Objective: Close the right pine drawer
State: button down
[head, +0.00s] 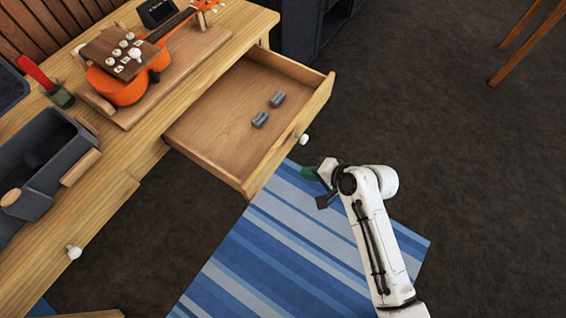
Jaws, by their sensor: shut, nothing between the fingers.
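The right pine drawer (222,125) is pulled well out of the pine bench, with its front panel (290,137) toward the lower right. A white round knob (304,139) sits on that panel. Two small grey blocks, one (277,99) and another (259,120), lie inside the drawer. My gripper (316,187) is shut and empty, just outside the drawer front, below and right of the knob in the picture. It appears apart from the panel. The fingertips are small and partly hard to make out.
The bench top (190,75) holds an orange ukulele (125,85) on a wooden stand and a dark grey tray (45,165). A left drawer with a white knob (73,252) looks shut. A blue striped rug (270,260) lies below. Open floor extends right, with wooden legs (525,45) at upper right.

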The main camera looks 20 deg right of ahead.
aim_at(275, 164)
jog(key=x, duration=0.2)
jog(key=r+x, duration=0.1)
jog(key=x, duration=0.2)
jog(key=w+x, duration=0.1)
jog(key=x, duration=0.2)
jog(key=shift+w+a+r, duration=0.1)
jog(key=shift+a, duration=0.3)
jog(key=shift+w+a, duration=0.4)
jog(key=shift+w, duration=0.1)
